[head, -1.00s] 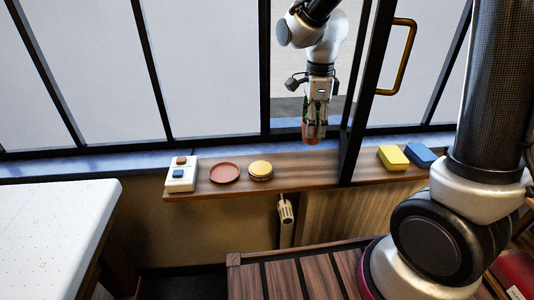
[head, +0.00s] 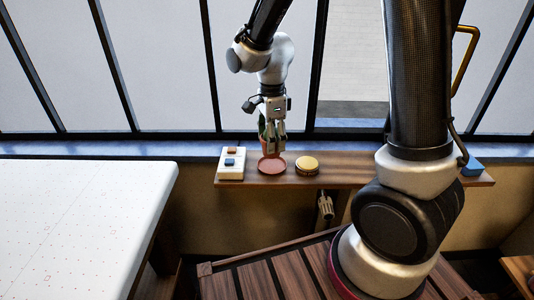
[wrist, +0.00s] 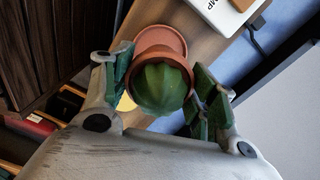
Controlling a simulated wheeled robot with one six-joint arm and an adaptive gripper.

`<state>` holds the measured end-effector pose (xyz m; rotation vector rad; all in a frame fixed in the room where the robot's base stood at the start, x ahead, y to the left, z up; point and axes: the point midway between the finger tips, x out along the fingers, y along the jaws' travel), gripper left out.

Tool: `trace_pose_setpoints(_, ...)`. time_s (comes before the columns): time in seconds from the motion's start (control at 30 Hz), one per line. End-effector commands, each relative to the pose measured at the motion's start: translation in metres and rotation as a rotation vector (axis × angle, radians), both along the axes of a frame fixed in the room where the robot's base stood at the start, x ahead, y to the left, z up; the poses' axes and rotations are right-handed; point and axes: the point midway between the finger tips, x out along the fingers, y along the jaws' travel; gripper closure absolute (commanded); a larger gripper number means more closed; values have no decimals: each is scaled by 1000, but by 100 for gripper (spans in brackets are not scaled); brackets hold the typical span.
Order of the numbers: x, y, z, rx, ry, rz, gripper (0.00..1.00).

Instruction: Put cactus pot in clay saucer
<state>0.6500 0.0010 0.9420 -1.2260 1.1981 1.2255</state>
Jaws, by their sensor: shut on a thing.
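The cactus pot, a round green cactus in a terracotta pot, shows in the wrist view (wrist: 160,85) between the fingers of my gripper. In the head view my gripper (head: 272,146) points down and is shut on the pot, which the fingers mostly hide. The clay saucer (head: 272,168) is a shallow red-brown dish on the wooden shelf, just below my gripper. In the wrist view the saucer (wrist: 160,36) shows partly behind the pot, offset toward the top of the picture. The pot seems to be above the saucer; the exact gap I cannot tell.
On the shelf (head: 350,172), a white switch box (head: 231,164) stands left of the saucer and a yellow-topped round tin (head: 307,165) right of it. A blue block (head: 473,167) lies far right. The window with dark bars is behind. A white table (head: 80,215) is at left.

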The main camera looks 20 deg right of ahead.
Motion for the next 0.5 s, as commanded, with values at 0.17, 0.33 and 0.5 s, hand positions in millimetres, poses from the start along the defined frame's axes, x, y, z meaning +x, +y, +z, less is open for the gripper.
trace_pose_setpoints(0.17, -1, 0, -22, -1, 3, 0, 70)
trace_pose_setpoints(0.33, 0, 0, -42, 0, 1, 0, 70)
trace_pose_setpoints(0.5, 0, 0, -43, 0, -1, -1, 70)
